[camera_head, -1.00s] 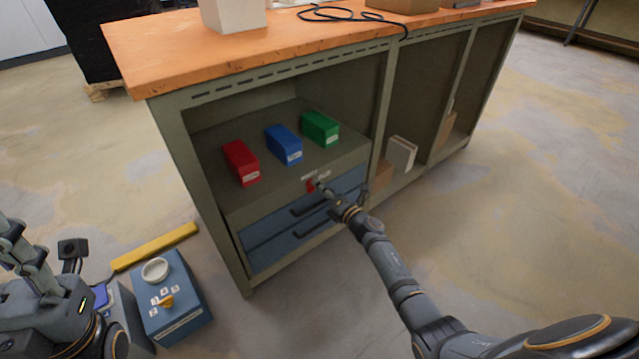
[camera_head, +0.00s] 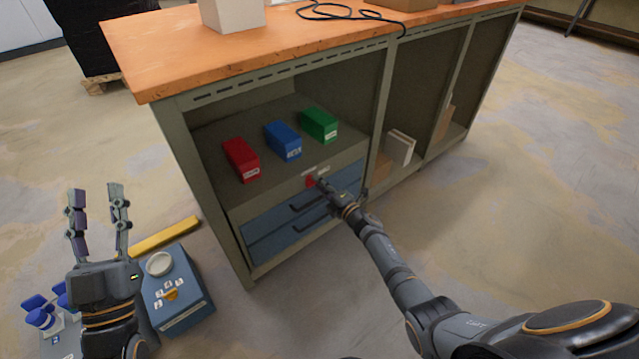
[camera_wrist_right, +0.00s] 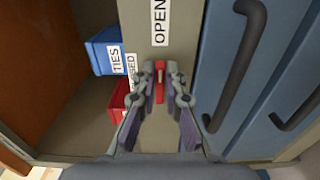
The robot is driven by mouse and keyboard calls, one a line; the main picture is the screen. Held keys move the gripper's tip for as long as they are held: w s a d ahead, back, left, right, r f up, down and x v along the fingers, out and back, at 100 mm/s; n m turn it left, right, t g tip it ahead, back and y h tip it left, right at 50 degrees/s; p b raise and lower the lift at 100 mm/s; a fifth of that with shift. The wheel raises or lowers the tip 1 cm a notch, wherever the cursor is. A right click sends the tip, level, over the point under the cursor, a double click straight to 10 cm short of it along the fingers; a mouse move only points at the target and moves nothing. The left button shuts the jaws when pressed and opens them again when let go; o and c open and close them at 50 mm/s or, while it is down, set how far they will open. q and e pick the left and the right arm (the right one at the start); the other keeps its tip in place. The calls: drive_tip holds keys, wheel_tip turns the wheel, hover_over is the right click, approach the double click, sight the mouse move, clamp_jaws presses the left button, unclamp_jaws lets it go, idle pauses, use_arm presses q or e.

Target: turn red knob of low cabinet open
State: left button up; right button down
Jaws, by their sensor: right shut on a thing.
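The low cabinet (camera_head: 190,150) has an orange top, an open shelf and two blue drawers (camera_head: 300,214) with black handles. The red knob (camera_head: 310,182) is on the panel above the drawers. In the right wrist view the red knob (camera_wrist_right: 160,82) sits between my right fingertips, below an OPEN label (camera_wrist_right: 159,22). My right gripper (camera_head: 322,184) is shut on the knob; it also shows in the right wrist view (camera_wrist_right: 160,70). My left gripper (camera_head: 98,190) is raised at the left, fingers apart and empty.
Red (camera_head: 241,160), blue (camera_head: 283,140) and green (camera_head: 319,125) boxes stand on the shelf above the drawers. A blue box with a yellow knob (camera_head: 178,290) and a yellow bar (camera_head: 165,236) are by my left gripper. Floor right of the cabinet is clear.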

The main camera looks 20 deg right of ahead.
drive_tip(key=shift+f, duration=0.1)
drive_tip(key=c, duration=1.4)
unclamp_jaws()
drive_tip(key=v, duration=1.2)
